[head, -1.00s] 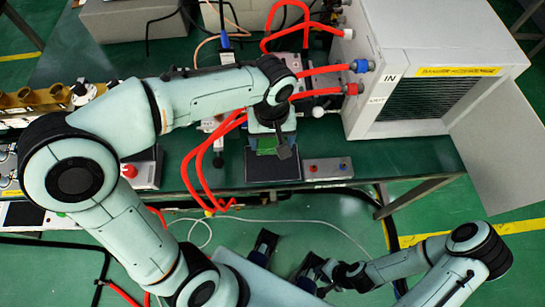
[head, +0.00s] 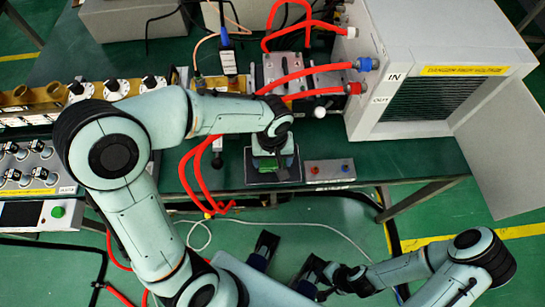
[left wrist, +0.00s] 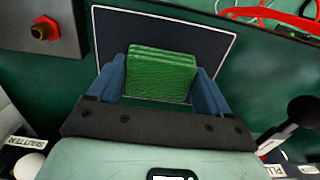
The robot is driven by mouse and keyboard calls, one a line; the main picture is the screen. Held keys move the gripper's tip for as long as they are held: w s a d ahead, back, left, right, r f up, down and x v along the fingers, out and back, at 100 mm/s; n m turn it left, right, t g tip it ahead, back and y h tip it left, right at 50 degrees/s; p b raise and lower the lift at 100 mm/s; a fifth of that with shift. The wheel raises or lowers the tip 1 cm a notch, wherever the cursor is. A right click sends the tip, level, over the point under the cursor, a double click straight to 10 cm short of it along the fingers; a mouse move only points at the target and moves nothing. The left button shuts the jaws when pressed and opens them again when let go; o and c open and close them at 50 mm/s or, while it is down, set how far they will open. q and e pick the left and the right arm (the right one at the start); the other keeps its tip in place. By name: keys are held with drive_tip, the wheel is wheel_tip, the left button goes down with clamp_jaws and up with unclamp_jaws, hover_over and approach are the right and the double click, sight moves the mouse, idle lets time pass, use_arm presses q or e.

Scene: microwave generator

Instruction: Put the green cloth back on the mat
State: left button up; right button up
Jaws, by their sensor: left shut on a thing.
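The green cloth (left wrist: 161,72) is a folded, textured block between the two blue fingers of my left gripper (left wrist: 163,85) in the left wrist view. My left gripper (head: 272,165) is shut on it, over the dark, light-edged mat (left wrist: 115,30). In the head view the mat (head: 252,180) lies at the bench's front edge, and the gripper mostly hides the cloth (head: 264,163). I cannot tell whether the cloth touches the mat. My right gripper (head: 318,277) is low in the head view, away from the bench; its finger opening is unclear.
Red hoses (head: 193,180) loop on the left. A large white cabinet (head: 400,40) with an open door stands at the right. Black-knobbed equipment (head: 30,165) is at the left.

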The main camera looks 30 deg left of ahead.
use_arm(q)
drive_tip(key=shift+f, duration=0.1)
drive_tip(key=o, duration=0.9)
drive_tip(key=shift+c, duration=0.2)
drive_tip(key=shift+r, duration=0.45)
wheel_tip(320, 180, up, 11)
drive_tip(key=p, duration=0.2)
drive_tip(key=shift+r, duration=0.2)
